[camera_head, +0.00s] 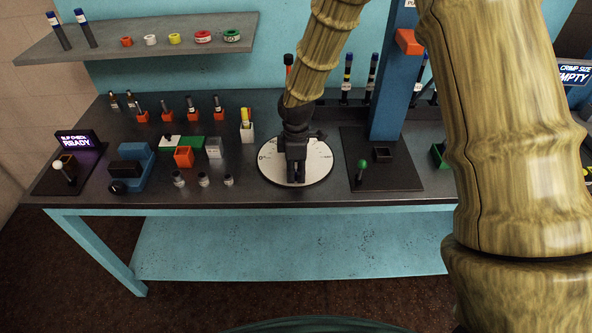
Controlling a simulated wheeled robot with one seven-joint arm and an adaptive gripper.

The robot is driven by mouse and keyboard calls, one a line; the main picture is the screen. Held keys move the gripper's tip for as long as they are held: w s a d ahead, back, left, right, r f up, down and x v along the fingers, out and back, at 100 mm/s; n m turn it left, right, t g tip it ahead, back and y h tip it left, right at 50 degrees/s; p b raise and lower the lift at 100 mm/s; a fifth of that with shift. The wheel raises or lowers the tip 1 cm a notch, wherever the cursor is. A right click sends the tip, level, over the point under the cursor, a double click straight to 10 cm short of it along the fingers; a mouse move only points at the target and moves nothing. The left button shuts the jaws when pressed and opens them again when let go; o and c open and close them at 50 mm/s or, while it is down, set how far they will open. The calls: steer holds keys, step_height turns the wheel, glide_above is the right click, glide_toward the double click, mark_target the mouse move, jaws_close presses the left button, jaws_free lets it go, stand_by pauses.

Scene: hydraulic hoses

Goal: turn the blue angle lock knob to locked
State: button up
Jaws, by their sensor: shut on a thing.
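A round white dial plate (318,160) with markings along its rim lies on the dark bench top. My black gripper (296,178) points down over the dial, just in front of its middle. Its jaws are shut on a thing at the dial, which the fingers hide. No blue knob shows clearly there; its position, locked or not, cannot be read. The blue angle lock knob is most likely what my fingers cover.
A blue column on a dark base plate (408,178) with a green-knobbed lever (362,165) stands right of the dial. Several small fittings (204,179), an orange box (183,157) and a blue vice (133,160) stand to the left. A grey shelf (150,42) hangs behind.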

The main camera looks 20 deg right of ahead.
steer(key=m+p, duration=0.1)
steer(key=m, duration=0.3)
steer(key=shift+w+r+m, duration=0.1)
steer(key=shift+m, duration=0.3)
steer(key=m, duration=0.4)
steer(key=shift+m, duration=0.3)
steer(key=m+p, duration=0.1)
steer(key=m, duration=0.3)
steer(key=shift+m, duration=2.1)
steer(key=shift+w, duration=0.1)
steer(key=o, duration=0.9)
steer(key=shift+c, duration=0.2)
steer(key=shift+o, duration=0.9)
